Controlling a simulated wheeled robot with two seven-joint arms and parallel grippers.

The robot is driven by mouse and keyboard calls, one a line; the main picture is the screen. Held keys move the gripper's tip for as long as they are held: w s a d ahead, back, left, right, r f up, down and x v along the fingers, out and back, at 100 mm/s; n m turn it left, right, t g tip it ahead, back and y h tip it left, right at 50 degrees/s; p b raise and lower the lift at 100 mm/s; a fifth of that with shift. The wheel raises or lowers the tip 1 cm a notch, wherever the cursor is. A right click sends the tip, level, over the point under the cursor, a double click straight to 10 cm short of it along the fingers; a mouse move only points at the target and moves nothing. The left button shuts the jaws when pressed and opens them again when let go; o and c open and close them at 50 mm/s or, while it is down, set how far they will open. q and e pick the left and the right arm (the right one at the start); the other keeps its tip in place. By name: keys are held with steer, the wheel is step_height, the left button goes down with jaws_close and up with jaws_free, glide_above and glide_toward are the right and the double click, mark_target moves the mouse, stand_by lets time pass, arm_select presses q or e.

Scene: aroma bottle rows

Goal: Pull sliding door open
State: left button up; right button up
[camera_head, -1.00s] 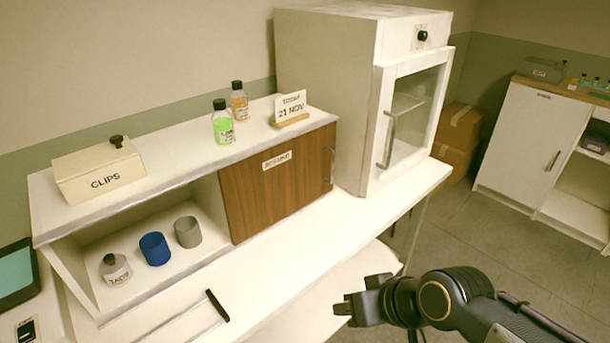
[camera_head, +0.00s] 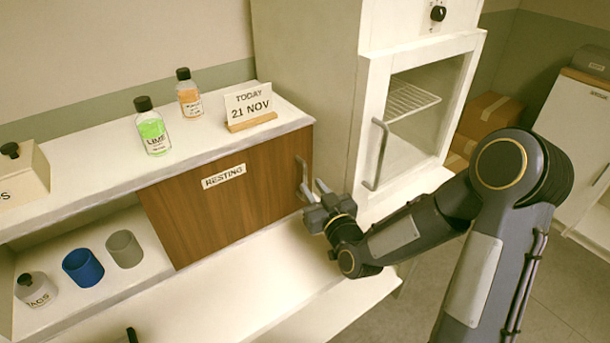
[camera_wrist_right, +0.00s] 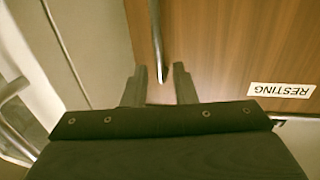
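The brown wooden sliding door (camera_head: 225,205), labelled RESTING, covers the right part of the white shelf unit. Its vertical metal handle (camera_head: 303,177) is near the door's right edge. My right gripper (camera_head: 313,190) is at the lower end of this handle. In the right wrist view, the open fingers (camera_wrist_right: 159,85) have the handle's end (camera_wrist_right: 158,65) between them, with gaps on both sides. The door also shows there (camera_wrist_right: 230,45), its label upside down.
A green bottle (camera_head: 153,128), an orange bottle (camera_head: 189,97) and a date card (camera_head: 249,106) stand on the unit's top. The open left compartment holds a blue cup (camera_head: 83,268), a grey cup (camera_head: 124,249) and a TAGS jar (camera_head: 35,290). A white cabinet (camera_head: 345,100) stands close at right.

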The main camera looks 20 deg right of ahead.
mark_target(306, 178)
steer(key=shift+w+a+p, duration=0.2)
steer(key=shift+w+p, duration=0.1)
steer(key=shift+w, duration=1.1)
steer(key=shift+w+a+p, duration=0.2)
steer(key=shift+w+p, duration=0.05)
steer(key=shift+w, duration=1.1)
jaws_close()
